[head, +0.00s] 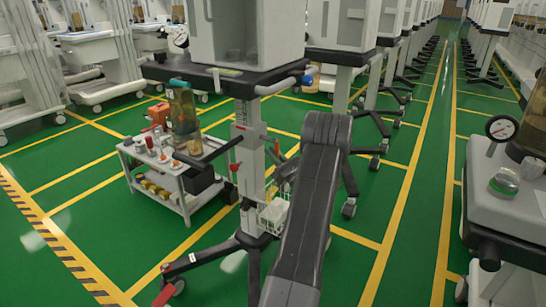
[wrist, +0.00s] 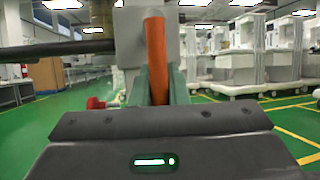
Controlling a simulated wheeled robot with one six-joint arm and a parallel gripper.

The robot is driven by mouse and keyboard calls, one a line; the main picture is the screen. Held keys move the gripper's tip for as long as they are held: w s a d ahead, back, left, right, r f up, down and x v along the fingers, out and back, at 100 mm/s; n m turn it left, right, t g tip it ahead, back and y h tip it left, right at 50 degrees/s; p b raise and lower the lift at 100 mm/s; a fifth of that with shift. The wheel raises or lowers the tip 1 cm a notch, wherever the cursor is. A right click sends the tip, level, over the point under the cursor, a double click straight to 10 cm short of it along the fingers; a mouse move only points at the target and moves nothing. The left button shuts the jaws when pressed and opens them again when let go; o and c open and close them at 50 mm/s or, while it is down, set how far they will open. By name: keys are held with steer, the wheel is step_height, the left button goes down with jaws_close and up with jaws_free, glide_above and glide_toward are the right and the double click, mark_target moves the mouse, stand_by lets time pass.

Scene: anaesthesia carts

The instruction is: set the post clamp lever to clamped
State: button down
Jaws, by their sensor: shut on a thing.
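The post clamp lever (wrist: 157,62) is an orange-red bar standing nearly upright in the middle of the wrist view. My gripper (wrist: 160,92) is shut on it, with grey-green fingers on either side of its lower part. The pale post (wrist: 130,50) of the cart rises right behind the lever. In the head view the post (head: 246,160) stands under the dark cart top (head: 225,78). My arm reaches toward it and hides much of the gripper and the lever there.
A dark horizontal bar (wrist: 50,50) and a red knob (wrist: 95,103) lie left of the lever. A white wire basket (head: 272,213) hangs low on the post. A small trolley with bottles (head: 165,165) stands to the left.

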steer(key=c, duration=1.4)
jaws_free()
steer(key=p+v, duration=0.3)
steer(key=v, duration=1.1)
steer(key=shift+w+r, duration=0.1)
steer(key=shift+w, duration=0.05)
steer(key=b+x, duration=0.3)
steer(key=x, duration=1)
steer(key=shift+w+a, duration=0.15)
steer(key=shift+a, duration=0.15)
steer(key=shift+r, duration=0.1)
